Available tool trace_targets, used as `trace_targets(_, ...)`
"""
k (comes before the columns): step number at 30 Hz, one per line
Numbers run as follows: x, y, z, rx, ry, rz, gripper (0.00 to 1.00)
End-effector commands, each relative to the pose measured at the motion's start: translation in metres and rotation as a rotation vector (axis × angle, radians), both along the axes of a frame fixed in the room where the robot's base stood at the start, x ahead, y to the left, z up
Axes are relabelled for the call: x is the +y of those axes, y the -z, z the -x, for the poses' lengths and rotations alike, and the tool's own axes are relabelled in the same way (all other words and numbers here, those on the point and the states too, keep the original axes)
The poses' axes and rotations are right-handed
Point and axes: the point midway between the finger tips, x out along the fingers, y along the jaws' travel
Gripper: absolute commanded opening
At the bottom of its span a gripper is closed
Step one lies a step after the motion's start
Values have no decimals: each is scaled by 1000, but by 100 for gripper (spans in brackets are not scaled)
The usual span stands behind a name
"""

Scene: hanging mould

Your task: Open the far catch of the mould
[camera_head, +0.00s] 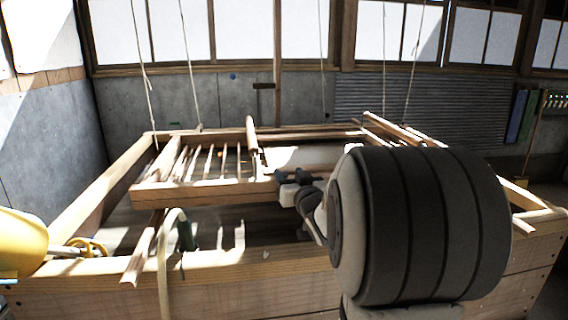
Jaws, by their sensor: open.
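The mould (160,196) is a pale wooden frame with thin ribs, hanging on cords over a wooden vat. Its left part shows; my arm covers much of its right side. An upright wooden bar (252,135) stands at the middle of the frame. My gripper (297,176) is beyond my large dark arm link, by the middle of the mould's near side. Its dark fingers are apart, and I see nothing held between them. I cannot make out the far catch or whether it is open or shut. I cannot tell whether my gripper touches the frame.
The wooden vat (260,264) surrounds the mould. Several cords (143,70) hang from above. A green object with a pale hose (165,260) is at the near rim. A yellow container (22,243) stands at left. Windows line the back wall.

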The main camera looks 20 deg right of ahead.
Motion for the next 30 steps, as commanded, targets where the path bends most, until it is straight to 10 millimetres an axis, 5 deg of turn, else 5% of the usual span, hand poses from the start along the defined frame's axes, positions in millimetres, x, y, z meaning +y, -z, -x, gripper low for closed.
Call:
trace_targets(5,3,27,13,75,-6,-11,46)
trace_targets(18,-3,27,-51,74,-6,-11,46)
trace_targets(30,-4,27,-60,73,-5,-11,46)
